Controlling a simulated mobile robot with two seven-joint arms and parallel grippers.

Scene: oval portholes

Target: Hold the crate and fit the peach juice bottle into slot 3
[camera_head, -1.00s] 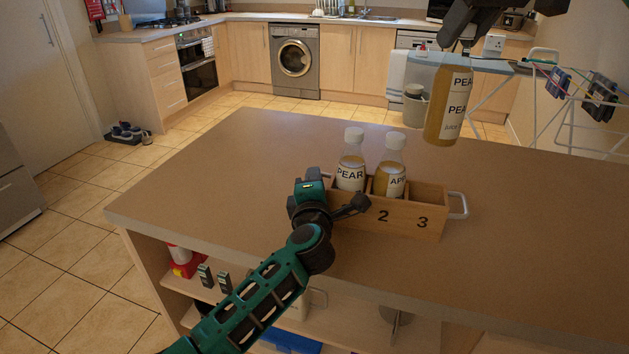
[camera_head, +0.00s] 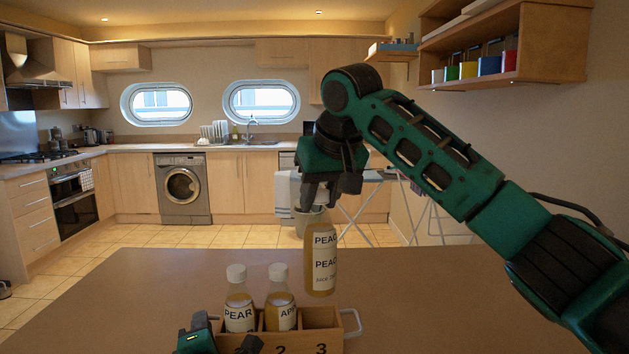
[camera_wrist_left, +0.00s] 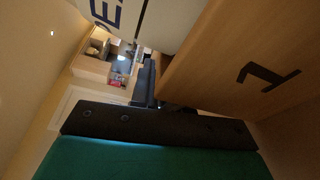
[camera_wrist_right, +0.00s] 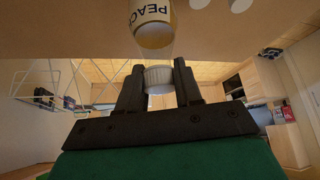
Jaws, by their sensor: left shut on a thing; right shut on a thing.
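The wooden crate (camera_head: 320,342) stands on the table, its numbers 2 and 3 showing at the lower edge of the head view. A pear bottle (camera_head: 239,308) and a second bottle (camera_head: 280,305), its label partly readable as "AP", stand in its left and middle slots. Slot 3 looks empty. My right gripper (camera_head: 322,192) is shut on the top of the peach juice bottle (camera_head: 320,258), holding it upright above the slot 3 end. The bottle also shows in the right wrist view (camera_wrist_right: 153,28). My left gripper (camera_head: 225,345) is shut on the crate's left end, beside the number 1 in the left wrist view (camera_wrist_left: 268,76).
The brown table (camera_head: 130,300) is clear left and right of the crate. The crate's metal handle (camera_head: 352,322) sticks out at its right end. A drying rack (camera_head: 440,215) stands beyond the table. A wall shelf (camera_head: 505,45) hangs at upper right.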

